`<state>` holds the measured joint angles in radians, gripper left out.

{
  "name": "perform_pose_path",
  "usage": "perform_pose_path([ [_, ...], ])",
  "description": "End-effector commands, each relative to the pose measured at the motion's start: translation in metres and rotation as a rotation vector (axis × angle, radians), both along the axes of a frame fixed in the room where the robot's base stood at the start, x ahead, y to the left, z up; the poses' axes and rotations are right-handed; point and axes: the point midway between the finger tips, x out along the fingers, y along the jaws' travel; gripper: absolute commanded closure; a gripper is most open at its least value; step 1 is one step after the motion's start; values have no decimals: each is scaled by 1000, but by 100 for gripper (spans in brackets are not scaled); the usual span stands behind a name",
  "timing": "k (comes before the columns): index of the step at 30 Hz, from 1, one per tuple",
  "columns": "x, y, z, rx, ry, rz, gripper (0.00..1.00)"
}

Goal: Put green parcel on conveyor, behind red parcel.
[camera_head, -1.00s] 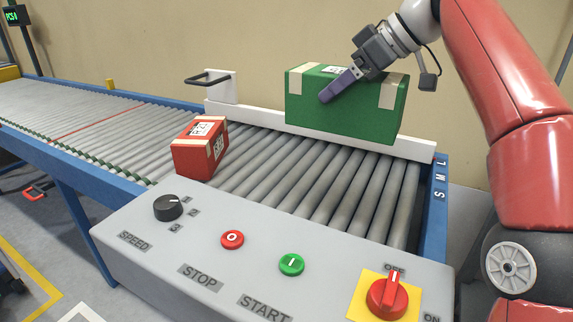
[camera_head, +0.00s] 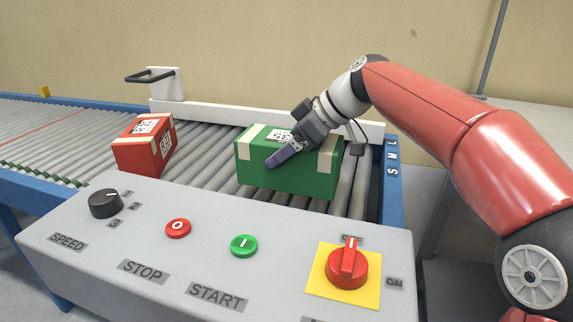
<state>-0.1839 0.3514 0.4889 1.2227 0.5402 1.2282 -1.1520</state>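The green parcel (camera_head: 312,184), with tan tape strips and a white label on top, is at the right end of the roller conveyor (camera_head: 208,172). It looks to be on or just above the rollers; the contact is hidden behind the control panel. The red parcel (camera_head: 138,158), smaller and taped, stands on the rollers to its left, with a gap of bare rollers between them. My gripper (camera_head: 284,155) is at the green parcel, with one purple finger against its near face. The other finger is hidden, but the parcel has moved with the gripper, so it appears shut on it.
A grey control panel (camera_head: 120,237) with a speed knob (camera_head: 106,203), a red stop button (camera_head: 178,228), a green start button (camera_head: 244,246) and a red rotary switch (camera_head: 347,268) is in front. A white guide rail (camera_head: 225,113) runs along the back. Rollers at left are clear.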

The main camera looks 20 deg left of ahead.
Motion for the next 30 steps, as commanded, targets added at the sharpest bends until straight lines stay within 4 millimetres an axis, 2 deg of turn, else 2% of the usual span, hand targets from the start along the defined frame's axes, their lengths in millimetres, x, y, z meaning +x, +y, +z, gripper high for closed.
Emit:
perform_pose_path([
  [7,0,0,-32,0,0,0,63],
  [19,0,0,-38,1,-1,0,63],
  [20,0,0,-39,0,0,0,17],
  [24,0,0,-38,0,0,0,0],
  [30,0,0,-37,0,0,0,0],
])
